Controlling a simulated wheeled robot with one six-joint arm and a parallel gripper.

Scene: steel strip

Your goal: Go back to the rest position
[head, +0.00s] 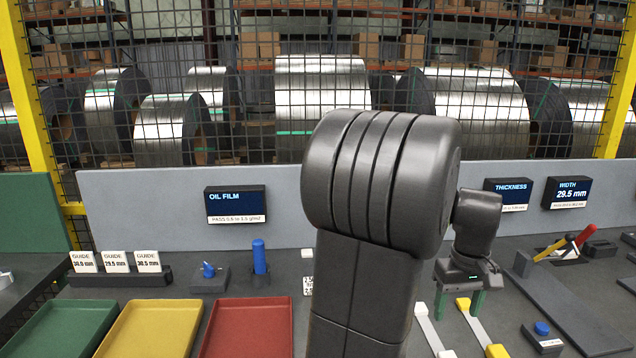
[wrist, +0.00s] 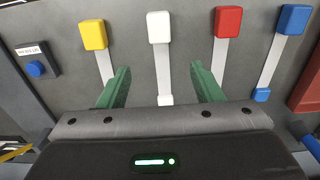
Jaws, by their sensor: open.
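My gripper (head: 462,306) hangs at the end of my arm over the right part of the bench, its green fingers pointing down. In the wrist view my gripper (wrist: 160,78) has its two fingers spread wide apart and holds nothing. A steel strip with white ends (wrist: 160,60) shows between the fingers, touching neither. A strip with yellow ends (wrist: 104,66) lies left of it, and strips with red (wrist: 220,60) and blue ends (wrist: 270,62) lie to the right. In the head view the white-ended strip (head: 429,330) and yellow-ended strip (head: 480,328) show; my arm hides other parts of the bench.
Green (head: 70,328), yellow (head: 150,328) and red (head: 250,322) trays stand at the front left. Behind them are a guide rack (head: 120,279) and a blue cylinder (head: 259,257). A grey panel (head: 140,215) and mesh fence stand behind. Levers (head: 568,245) stand at the right.

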